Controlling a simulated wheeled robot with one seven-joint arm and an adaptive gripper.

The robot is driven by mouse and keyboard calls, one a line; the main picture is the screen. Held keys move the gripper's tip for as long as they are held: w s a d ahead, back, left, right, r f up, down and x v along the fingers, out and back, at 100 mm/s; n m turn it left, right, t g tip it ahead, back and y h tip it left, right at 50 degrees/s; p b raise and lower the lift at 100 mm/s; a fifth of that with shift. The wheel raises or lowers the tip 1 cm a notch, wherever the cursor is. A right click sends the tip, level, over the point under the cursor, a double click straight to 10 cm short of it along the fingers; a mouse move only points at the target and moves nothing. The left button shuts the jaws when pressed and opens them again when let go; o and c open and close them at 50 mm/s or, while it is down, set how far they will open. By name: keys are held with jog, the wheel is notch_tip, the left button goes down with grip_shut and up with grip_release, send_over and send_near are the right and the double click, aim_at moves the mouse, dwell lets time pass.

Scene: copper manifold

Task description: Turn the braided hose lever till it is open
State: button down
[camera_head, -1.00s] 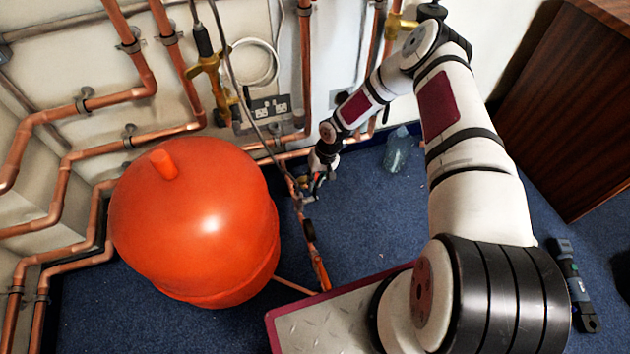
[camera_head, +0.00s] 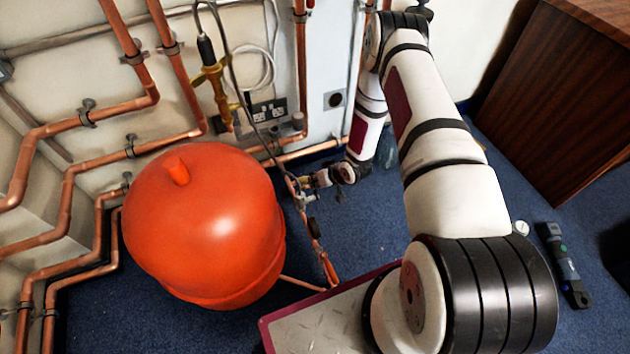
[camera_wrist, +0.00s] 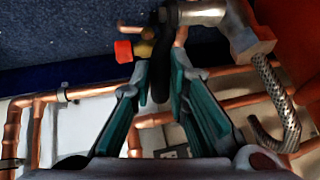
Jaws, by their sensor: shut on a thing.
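The dark curved lever (camera_wrist: 160,75) stands between my fingertips in the wrist view, at the end of a metal valve fitting. My gripper (camera_wrist: 163,66) is shut on it, with a teal-lined finger on either side. The braided hose (camera_wrist: 276,95) curves down from the silver fitting (camera_wrist: 203,14) at the right. In the head view my gripper (camera_head: 304,193) is beside the pipework right of the orange tank. There the lever is too small and too covered to make out, and I cannot tell its exact angle.
The orange tank (camera_head: 205,225) stands close left of my gripper. Copper pipes (camera_head: 320,250) run below it and along the wall. A socket (camera_head: 268,110) is behind. A small red-ended fitting (camera_wrist: 123,51) is near the lever. Blue carpet (camera_head: 375,225) is free to the right.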

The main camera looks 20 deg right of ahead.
jog(key=s+t+b, duration=0.1)
jog(key=t+b, duration=0.1)
jog(key=t, duration=0.1)
jog(key=s+n+t+y+b, duration=0.1)
jog(key=s+t+b, duration=0.1)
jog(key=t+b, duration=0.1)
jog(key=s+t+b, duration=0.2)
jog(key=t, duration=0.3)
jog(key=shift+s+n+y, duration=0.15)
jog(key=shift+n+y, duration=0.15)
jog(key=shift+n, duration=0.1)
jog(key=shift+r, duration=0.1)
jog(key=c, duration=1.5)
grip_release()
jog(key=shift+c, duration=0.2)
jog(key=v, duration=1.2)
